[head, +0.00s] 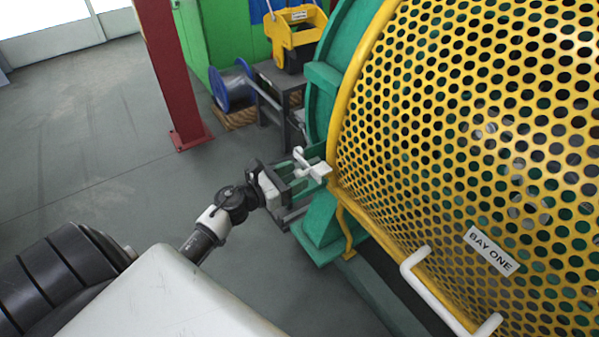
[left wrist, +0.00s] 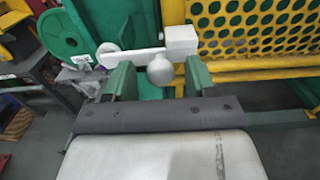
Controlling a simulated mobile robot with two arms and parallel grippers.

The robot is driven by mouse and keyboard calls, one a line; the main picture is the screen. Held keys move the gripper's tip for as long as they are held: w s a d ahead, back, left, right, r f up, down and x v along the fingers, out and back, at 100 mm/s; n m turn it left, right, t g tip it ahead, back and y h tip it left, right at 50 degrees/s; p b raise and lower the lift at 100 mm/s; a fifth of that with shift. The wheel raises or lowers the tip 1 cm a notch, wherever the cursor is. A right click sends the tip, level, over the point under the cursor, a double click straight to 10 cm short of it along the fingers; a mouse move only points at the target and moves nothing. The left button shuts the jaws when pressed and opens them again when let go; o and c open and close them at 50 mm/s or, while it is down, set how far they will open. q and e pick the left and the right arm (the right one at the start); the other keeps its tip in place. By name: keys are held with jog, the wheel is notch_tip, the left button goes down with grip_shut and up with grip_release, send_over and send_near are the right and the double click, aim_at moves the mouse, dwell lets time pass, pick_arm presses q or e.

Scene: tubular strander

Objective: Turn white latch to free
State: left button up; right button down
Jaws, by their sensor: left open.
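The white latch (head: 315,168) sits at the near left edge of the yellow perforated guard (head: 440,120), beside the green frame. In the left wrist view the latch (left wrist: 145,54) lies roughly level, with a round disc at its left end, a block at its right end and a ball knob (left wrist: 161,70) below the bar. My left gripper (head: 297,177) is open at the latch. In the left wrist view its two fingers (left wrist: 160,78) stand either side of the ball knob, with gaps showing. Whether the fingers surround it in depth, I cannot tell. My right gripper is not in view.
A white handle (head: 418,258) and a BAY ONE plate (head: 491,251) are on the guard. A red column (head: 172,70), a blue spool (head: 232,88), a grey stand (head: 279,78) and a yellow bucket (head: 296,32) stand behind. Floor to the left is clear.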

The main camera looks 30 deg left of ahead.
pick_arm(q)
jog(key=shift+x, duration=1.05)
grip_shut()
